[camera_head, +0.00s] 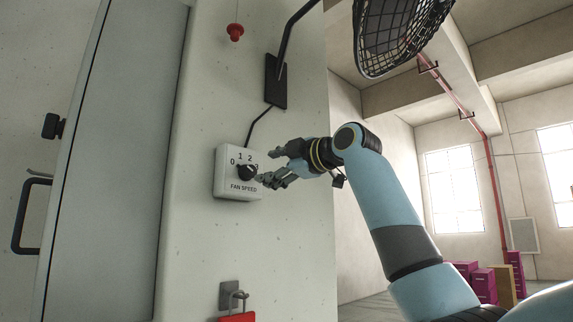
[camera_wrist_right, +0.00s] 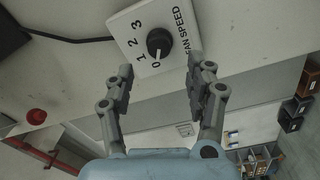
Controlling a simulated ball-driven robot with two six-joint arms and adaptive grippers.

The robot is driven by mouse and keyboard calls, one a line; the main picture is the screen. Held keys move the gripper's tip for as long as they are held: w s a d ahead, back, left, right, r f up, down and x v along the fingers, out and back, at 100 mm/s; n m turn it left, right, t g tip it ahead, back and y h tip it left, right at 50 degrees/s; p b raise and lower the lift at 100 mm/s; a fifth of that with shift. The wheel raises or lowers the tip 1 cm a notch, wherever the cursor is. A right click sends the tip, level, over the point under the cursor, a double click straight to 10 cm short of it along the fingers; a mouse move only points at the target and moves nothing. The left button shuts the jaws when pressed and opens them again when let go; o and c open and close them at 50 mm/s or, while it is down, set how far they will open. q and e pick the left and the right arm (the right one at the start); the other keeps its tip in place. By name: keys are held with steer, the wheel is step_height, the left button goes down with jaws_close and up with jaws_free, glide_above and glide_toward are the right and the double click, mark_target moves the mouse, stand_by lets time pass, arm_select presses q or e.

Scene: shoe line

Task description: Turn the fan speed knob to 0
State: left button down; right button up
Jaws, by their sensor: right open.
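The fan speed knob (camera_head: 247,172) is a round black knob on a white panel (camera_head: 225,184) fixed to the wall, marked FAN SPEED with numbers from 0 to 3. In the right wrist view the knob (camera_wrist_right: 159,42) shows a white pointer mark on the side facing the 0. My right gripper (camera_head: 269,168) is open just to the right of the panel. In the right wrist view its two fingers (camera_wrist_right: 160,68) are spread wide, with the knob ahead between them, apart from both. My left gripper is in neither view.
A black caged fan (camera_head: 400,38) hangs at the top on a bracket (camera_head: 276,82). A red button (camera_head: 235,32) is above the panel and a red padlock (camera_head: 237,316) below.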

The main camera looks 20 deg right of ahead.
steer(key=v, duration=0.5)
steer(key=shift+s+d, duration=0.1)
steer(key=shift+s, duration=0.1)
